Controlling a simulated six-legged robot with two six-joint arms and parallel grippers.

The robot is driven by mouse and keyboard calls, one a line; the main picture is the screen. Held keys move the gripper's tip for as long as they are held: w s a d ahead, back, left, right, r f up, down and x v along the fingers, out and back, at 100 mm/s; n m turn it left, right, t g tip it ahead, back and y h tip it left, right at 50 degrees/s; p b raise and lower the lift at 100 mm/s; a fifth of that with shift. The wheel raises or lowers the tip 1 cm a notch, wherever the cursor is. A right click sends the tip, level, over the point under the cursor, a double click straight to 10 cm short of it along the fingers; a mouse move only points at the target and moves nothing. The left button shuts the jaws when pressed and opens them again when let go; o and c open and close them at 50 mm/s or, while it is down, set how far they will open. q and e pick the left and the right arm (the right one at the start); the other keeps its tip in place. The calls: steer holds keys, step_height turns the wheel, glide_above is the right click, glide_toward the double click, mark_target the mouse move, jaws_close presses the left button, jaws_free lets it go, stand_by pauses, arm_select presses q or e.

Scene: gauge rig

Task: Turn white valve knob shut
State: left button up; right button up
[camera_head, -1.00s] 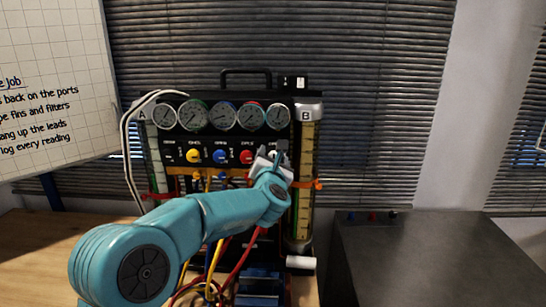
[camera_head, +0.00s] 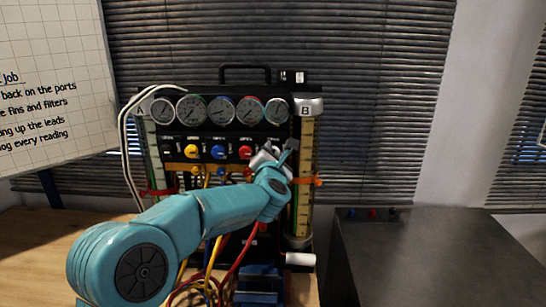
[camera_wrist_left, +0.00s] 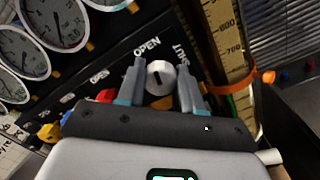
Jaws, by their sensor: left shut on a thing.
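The white valve knob (camera_wrist_left: 160,77) is in the left wrist view, on the black panel (camera_wrist_left: 112,62) between the OPEN and SHUT labels. A dark pointer line marks its face. My left gripper (camera_wrist_left: 162,84) has one finger on each side of the knob and is shut on it. In the head view my left gripper (camera_head: 275,151) is at the right end of the knob row and hides most of the white knob. My right gripper is in neither view.
Yellow (camera_head: 191,151), blue (camera_head: 218,152) and red (camera_head: 246,152) knobs sit left of it, below a row of gauges (camera_head: 221,110). Cylinder B (camera_head: 306,150) stands close on the right. Coloured hoses (camera_head: 236,262) hang below. A dark cabinet (camera_head: 440,260) stands at right.

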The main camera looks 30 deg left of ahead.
arm_select(q)
steer(key=m, duration=0.3)
steer(key=shift+f+m, duration=0.1)
steer(key=shift+m, duration=0.3)
steer(key=m, duration=0.3)
steer(key=shift+m, duration=0.3)
steer(key=m+p, duration=0.1)
steer(key=m, duration=0.3)
steer(key=shift+p, duration=0.3)
steer(key=shift+m+p, duration=0.5)
steer(key=shift+m, duration=1.4)
steer(key=shift+f, duration=0.1)
steer(key=o, duration=0.9)
steer(key=shift+o, duration=0.7)
steer(key=shift+s+r, duration=0.1)
steer(key=shift+r, duration=0.1)
